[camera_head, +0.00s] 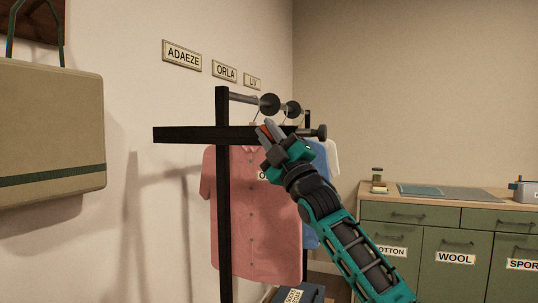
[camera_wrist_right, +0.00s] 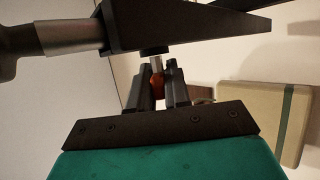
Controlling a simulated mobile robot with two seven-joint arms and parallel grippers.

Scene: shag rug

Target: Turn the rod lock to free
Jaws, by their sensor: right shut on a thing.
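A black clothes rack (camera_head: 223,210) stands by the left wall, with a metal rod (camera_head: 242,97) and a wide black crossbar (camera_head: 190,134). My right gripper (camera_head: 266,131) is at the crossbar, shut on a small red part, which I take to be the rod lock (camera_wrist_right: 157,84). In the wrist view this red part sits between the two dark fingers, below a short metal stem under the black bar. The fingers hide part of it, and its turned position cannot be told. My left gripper is not in view.
A pink shirt (camera_head: 250,210), a blue one (camera_head: 311,190) and a white one hang on the rack. Round black knobs (camera_head: 269,103) sit along the rod. A beige bag (camera_head: 50,125) hangs at the left. Green cabinets (camera_head: 455,250) stand at the right.

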